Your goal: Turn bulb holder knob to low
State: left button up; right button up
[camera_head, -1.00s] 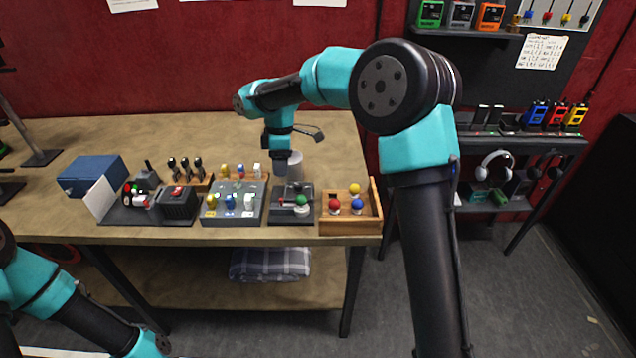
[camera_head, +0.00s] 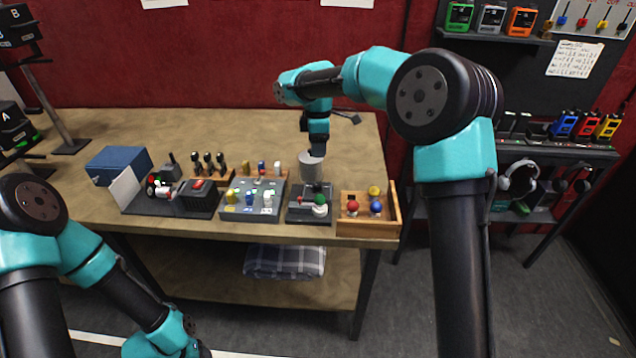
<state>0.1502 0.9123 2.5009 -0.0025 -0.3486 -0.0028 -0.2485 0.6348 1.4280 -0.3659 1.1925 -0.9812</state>
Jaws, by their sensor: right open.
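The bulb holder (camera_head: 296,216) is a dark, flat box near the table's front edge. A green bulb (camera_head: 320,199) sits in its white socket on the right side. A small reddish part on its left side may be the knob (camera_head: 301,201); its setting is too small to read. My right gripper (camera_head: 318,152) points down behind the holder, close to a grey cylinder (camera_head: 311,168). It is open, apart from the knob, and its fingertips are partly hidden. My left arm shows at the lower left, with its gripper out of view.
A wooden tray (camera_head: 350,228) with red, blue and yellow bulbs stands right of the holder. A grey panel (camera_head: 247,214) with coloured parts stands to its left. Further left are a black device (camera_head: 198,198) and a blue box (camera_head: 118,162). The table behind is mostly clear.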

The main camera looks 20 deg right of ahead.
aim_at(318, 184)
notch_tip(318, 184, down, 14)
dwell(0.5)
jog(key=shift+c, duration=0.3)
jog(key=c, duration=0.9)
jog(key=shift+m, duration=0.3)
jog(key=m, duration=1.1)
